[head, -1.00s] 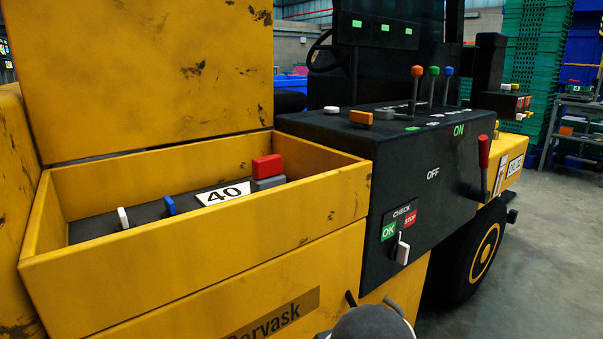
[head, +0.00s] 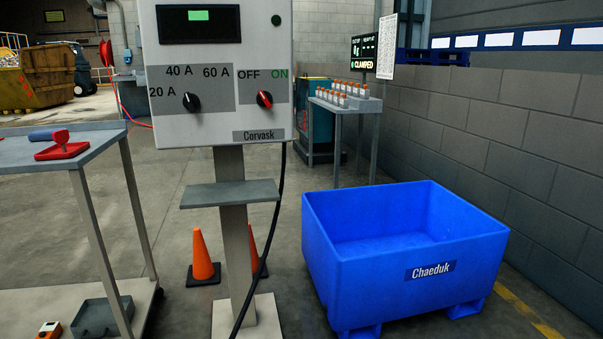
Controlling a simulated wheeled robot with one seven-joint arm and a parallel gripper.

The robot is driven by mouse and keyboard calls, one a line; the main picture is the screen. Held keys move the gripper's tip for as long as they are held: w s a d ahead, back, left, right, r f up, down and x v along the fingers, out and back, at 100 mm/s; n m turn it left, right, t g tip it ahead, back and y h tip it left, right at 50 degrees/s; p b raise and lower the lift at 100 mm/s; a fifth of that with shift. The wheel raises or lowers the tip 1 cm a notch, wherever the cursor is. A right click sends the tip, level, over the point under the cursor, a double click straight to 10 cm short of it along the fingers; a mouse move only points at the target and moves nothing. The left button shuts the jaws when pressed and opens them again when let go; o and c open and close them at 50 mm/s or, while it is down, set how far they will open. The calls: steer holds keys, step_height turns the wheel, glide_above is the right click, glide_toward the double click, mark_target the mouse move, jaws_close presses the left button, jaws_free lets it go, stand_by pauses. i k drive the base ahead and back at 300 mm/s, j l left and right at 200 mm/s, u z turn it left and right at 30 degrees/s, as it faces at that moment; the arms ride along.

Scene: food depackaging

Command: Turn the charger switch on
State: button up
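The charger is a light grey cabinet (head: 215,130) labelled "Corvask" on a grey post, at the upper middle of the head view. Its charger switch (head: 264,99) is a round black knob with a red pointer, below the words OFF and ON. The pointer looks slanted toward OFF at the upper left, but it is small. To its left is a second black knob (head: 191,102) with a white mark, among the labels 20 A, 40 A and 60 A. A small display (head: 198,15) with a green patch is above. My gripper is not in view.
A grey shelf (head: 229,194) juts from the post, and a black cable (head: 277,215) hangs at its right. A blue bin (head: 370,285) stands to the right. Orange cones (head: 202,258) are behind the post. A wheeled table (head: 95,140) with red and blue items is at left.

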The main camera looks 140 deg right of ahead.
mark_target(264, 99)
steer(key=z, duration=4.6)
